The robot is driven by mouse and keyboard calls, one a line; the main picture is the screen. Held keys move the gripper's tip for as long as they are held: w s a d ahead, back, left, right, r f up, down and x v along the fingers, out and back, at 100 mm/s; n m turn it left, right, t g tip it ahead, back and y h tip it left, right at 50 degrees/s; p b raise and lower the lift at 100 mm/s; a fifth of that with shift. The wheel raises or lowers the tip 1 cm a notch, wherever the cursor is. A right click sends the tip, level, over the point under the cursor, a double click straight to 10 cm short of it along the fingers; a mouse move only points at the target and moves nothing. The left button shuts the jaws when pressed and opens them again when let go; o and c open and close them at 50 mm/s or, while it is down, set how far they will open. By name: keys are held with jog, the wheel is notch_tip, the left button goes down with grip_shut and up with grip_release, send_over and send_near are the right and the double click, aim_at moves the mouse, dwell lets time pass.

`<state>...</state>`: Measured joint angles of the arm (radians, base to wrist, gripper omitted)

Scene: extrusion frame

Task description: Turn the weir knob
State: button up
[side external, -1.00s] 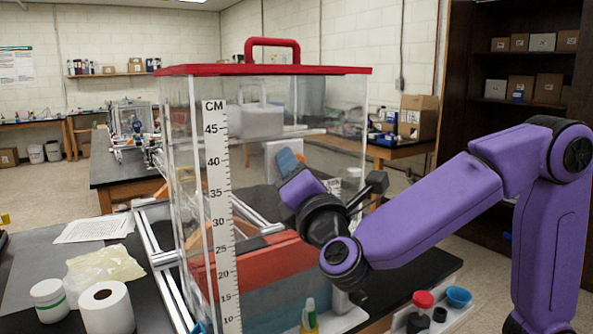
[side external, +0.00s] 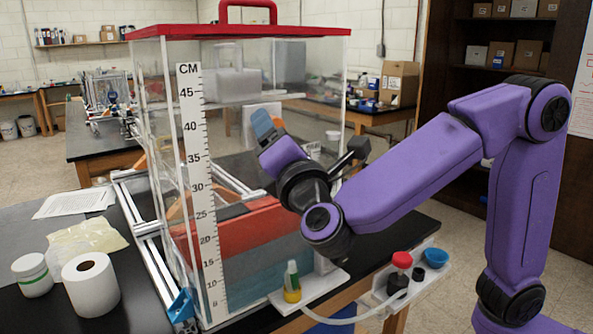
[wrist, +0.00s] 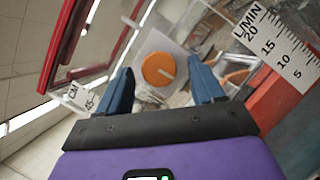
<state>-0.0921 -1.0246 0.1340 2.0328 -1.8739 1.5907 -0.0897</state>
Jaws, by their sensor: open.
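The orange round knob (wrist: 158,69) has a pale bar across its face and sits in front of a white square plate (wrist: 155,44) in the wrist view. My gripper (wrist: 160,66) is open, with one blue finger on either side of the knob in that picture. I cannot tell how far the fingertips are from it, and no contact shows. In the side external view my gripper (side external: 263,125) points up and left, in front of the white plate (side external: 263,112). The knob cannot be made out there.
A clear tank (side external: 160,90) with a red lid (side external: 240,30) and a centimetre scale (side external: 195,150) stands beside my arm.

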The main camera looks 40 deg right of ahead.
jog(key=v, duration=1.6)
jog(key=shift+s, duration=0.2)
jog(key=shift+f, duration=0.1)
jog(key=d+f+m+g, duration=0.3)
jog(key=d+f+g, duration=0.95)
jog(key=d, duration=0.55)
jog(key=s+d+f+m+g+y, duration=0.4)
jog(key=s+f+m+g+y, duration=0.2)
jog(key=s, duration=0.7)
notch_tip(320, 180, down, 3)
jog(key=shift+s+r+m+g+y, duration=0.2)
jog(key=shift+m+g+y, duration=0.1)
jog(key=shift+m+g, duration=0.3)
